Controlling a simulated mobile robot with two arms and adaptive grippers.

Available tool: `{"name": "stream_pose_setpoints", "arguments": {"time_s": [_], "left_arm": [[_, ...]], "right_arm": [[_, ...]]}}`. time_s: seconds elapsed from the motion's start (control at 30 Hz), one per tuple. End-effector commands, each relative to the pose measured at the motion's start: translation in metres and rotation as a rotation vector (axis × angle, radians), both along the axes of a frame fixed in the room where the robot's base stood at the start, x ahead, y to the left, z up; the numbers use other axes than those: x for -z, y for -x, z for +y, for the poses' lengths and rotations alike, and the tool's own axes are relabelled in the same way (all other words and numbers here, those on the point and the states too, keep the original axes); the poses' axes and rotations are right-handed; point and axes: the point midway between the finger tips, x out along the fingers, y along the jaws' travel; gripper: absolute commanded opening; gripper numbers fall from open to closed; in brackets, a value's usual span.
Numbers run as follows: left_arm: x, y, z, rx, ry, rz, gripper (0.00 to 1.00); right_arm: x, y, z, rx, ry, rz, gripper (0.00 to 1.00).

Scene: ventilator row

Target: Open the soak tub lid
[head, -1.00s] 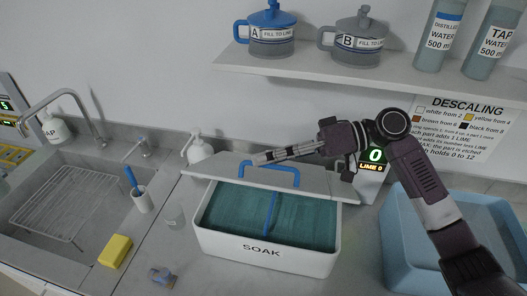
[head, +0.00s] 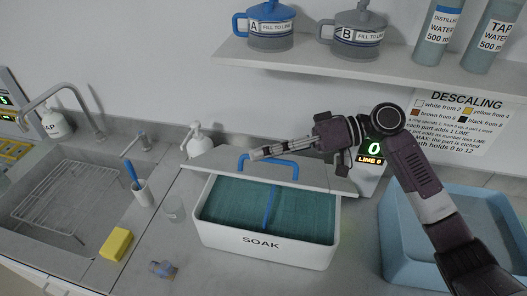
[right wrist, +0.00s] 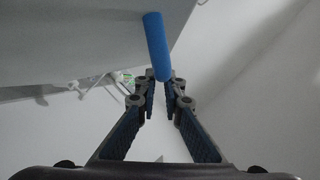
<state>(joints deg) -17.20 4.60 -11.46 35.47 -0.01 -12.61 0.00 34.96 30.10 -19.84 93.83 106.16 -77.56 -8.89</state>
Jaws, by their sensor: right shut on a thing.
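The soak tub (head: 290,254) is a white box marked SOAK on the counter. Its inside shows teal, with a blue bar (head: 271,207) running front to back. The pale grey lid (head: 318,183) lies behind the opening, over the tub's back edge, and leaves most of the inside uncovered. A blue arched handle (head: 284,160) stands on the lid. My right gripper (head: 254,154) is shut on the handle at its left part. In the right wrist view the blue handle (right wrist: 156,45) reaches down between the fingertips. My left gripper is not in view.
A display reading 0 (head: 374,147) stands behind the lid's right end. A blue bin (head: 400,262) is at the right. A shelf (head: 350,57) with jugs hangs above. A yellow sponge (head: 116,243) lies left of the tub.

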Motion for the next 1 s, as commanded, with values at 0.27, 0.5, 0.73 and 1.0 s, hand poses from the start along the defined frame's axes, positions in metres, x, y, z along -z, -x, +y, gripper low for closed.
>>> {"name": "stream_pose_setpoints", "arguments": {"time_s": [0.27, 0.5, 0.73, 1.0], "left_arm": [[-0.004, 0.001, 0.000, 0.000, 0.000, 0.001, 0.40], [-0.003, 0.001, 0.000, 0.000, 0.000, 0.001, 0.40], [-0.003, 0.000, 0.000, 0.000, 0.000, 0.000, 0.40], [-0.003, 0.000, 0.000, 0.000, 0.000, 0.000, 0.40]], "right_arm": [[-0.022, -0.023, -0.007, 0.002, -0.037, 0.101, 0.00], [-0.038, -0.044, -0.014, 0.002, -0.072, 0.210, 0.00], [-0.042, -0.048, -0.016, 0.001, -0.080, 0.234, 0.00], [-0.042, -0.048, -0.016, 0.001, -0.080, 0.233, 0.17]]}}
